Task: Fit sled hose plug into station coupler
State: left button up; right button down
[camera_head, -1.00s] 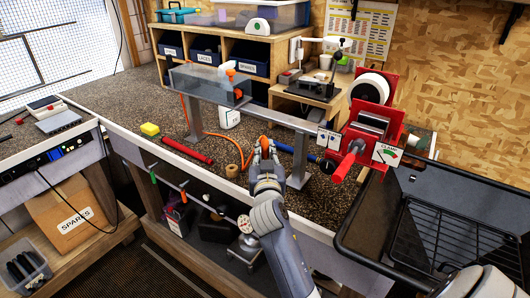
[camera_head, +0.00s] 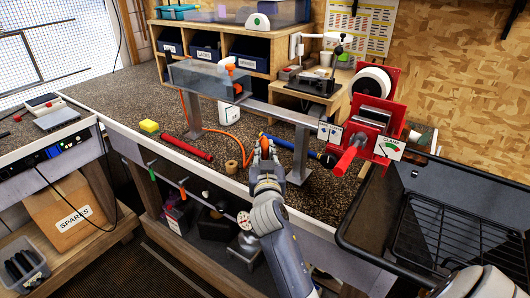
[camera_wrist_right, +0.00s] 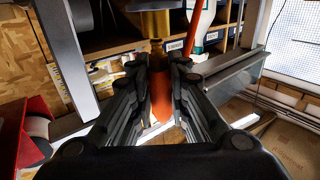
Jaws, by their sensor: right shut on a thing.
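My right gripper (camera_head: 265,152) is over the bench near its front edge, below the level of the raised rail. It is shut on the orange hose plug (camera_head: 264,142). In the right wrist view, the orange plug body (camera_wrist_right: 162,95) sits between my fingers. A brass-coloured stem (camera_wrist_right: 157,52) lines up with it above, below a wider brass piece; I cannot tell whether they are joined. The orange hose (camera_head: 226,136) runs along the bench from below the clear sled box (camera_head: 205,80) towards my gripper. I cannot clearly identify the station coupler. My left gripper is not in view.
The grey rail (camera_head: 285,112) stands on posts and leads to the red clamp station (camera_head: 372,118). A black tray (camera_head: 440,215) is at the right.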

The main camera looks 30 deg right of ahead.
jog(key=shift+f+b, duration=0.7)
jog(key=shift+f, duration=0.05)
jog(key=c, duration=1.5)
grip_release()
jog(key=shift+o, duration=0.2)
notch_tip(320, 180, up, 10)
jog(key=shift+r, duration=0.1)
